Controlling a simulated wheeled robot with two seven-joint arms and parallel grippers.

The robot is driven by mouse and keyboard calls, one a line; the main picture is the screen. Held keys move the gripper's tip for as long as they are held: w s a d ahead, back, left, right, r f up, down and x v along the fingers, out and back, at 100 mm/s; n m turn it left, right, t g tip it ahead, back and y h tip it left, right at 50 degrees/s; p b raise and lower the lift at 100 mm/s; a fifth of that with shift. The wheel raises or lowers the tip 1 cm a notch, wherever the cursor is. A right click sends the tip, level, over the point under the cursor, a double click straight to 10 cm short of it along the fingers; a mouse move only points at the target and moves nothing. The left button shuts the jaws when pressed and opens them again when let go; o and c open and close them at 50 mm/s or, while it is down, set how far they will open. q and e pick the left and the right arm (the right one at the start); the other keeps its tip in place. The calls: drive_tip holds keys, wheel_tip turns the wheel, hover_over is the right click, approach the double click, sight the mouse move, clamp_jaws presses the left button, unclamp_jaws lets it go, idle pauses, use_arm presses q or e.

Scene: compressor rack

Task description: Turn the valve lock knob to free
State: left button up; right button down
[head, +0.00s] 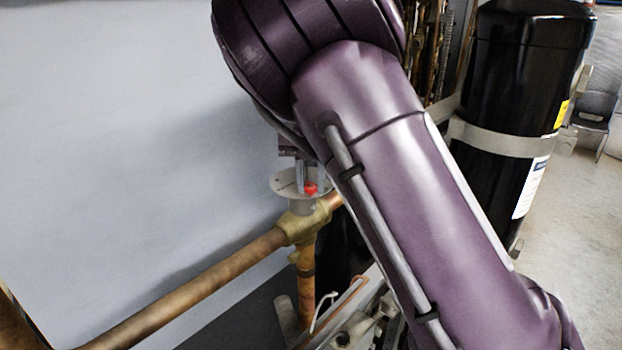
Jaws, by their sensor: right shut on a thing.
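The brass valve (300,228) sits on the copper pipe, with a pale round disc (284,184) on top. A small red part (310,188) shows at the disc, and I take it to belong to the valve lock knob. My right gripper (303,182) points down at the disc from above and is shut on the knob. My purple right arm hides most of the gripper and the right side of the disc. The knob's turned position cannot be read. My left gripper is not in view.
A copper pipe (190,287) runs from the valve to the lower left. A black cylinder (515,100) with a grey strap stands at the right. Thin copper tubing and metal parts (355,325) lie below. A plain pale wall (110,120) fills the left.

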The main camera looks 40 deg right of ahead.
drive_tip(key=n, duration=0.4)
drive_tip(key=shift+n, duration=0.4)
drive_tip(key=n, duration=0.9)
drive_tip(key=shift+n, duration=1.8)
drive_tip(key=c, duration=1.2)
unclamp_jaws()
